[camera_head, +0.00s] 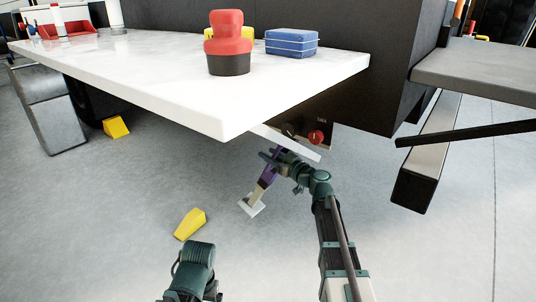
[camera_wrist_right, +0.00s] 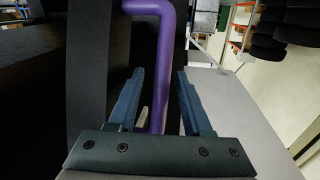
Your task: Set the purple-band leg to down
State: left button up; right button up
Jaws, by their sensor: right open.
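The purple-band leg (camera_head: 268,177) slants below the front corner of the white table top, with a pale foot plate (camera_head: 251,206) at its lower end near the floor. My right gripper (camera_head: 276,158) is beside its upper part, under the table edge. In the right wrist view, a bent purple bar (camera_wrist_right: 159,75) runs down between the two open fingers of my right gripper (camera_wrist_right: 156,90). I cannot tell whether either finger touches it. A teal part of my left arm (camera_head: 193,268) shows at the bottom of the head view; its fingers cannot be made out.
The white table top (camera_head: 150,80) overhangs close above my right gripper. A red knob (camera_head: 317,137) on a dark panel is just right of it. Yellow wedges (camera_head: 190,223) lie on the grey floor. A grey step (camera_head: 428,150) stands at right.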

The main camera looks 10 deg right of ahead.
jog(key=shift+w+a, duration=0.25)
jog(key=shift+w, duration=0.3)
grip_shut()
dwell(1.1)
